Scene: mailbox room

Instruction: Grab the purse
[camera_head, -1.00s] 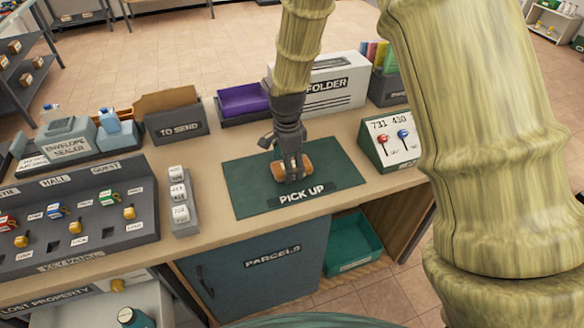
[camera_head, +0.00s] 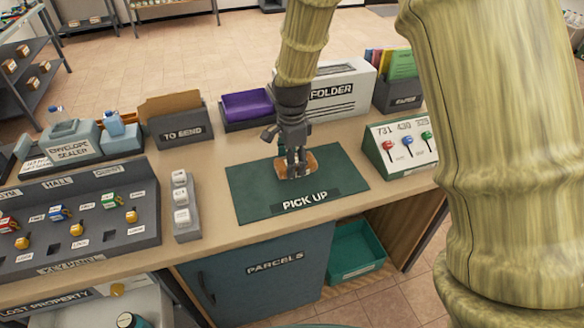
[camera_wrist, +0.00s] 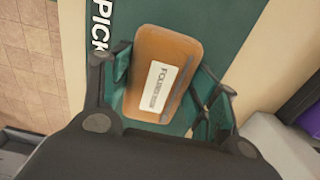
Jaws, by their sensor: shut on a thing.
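The purse is a small brown-orange rounded case (camera_head: 311,166) at the green PICK UP mat (camera_head: 250,200) on the counter. In the wrist view the purse (camera_wrist: 176,52) shows a white label with dark print, partly too small to read. My gripper (camera_head: 296,170) points down over the mat and is shut on the purse, with a finger on each side of it. The fingers also show in the wrist view (camera_wrist: 165,95). I cannot tell whether the purse touches the mat or is slightly above it.
A FOLDER box (camera_head: 345,90), a purple tray (camera_head: 246,104) and a TO SEND box (camera_head: 180,130) stand behind the mat. A key stand (camera_head: 402,145) is on the right. The key panel (camera_head: 80,215) and a small block rack (camera_head: 183,205) are on the left.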

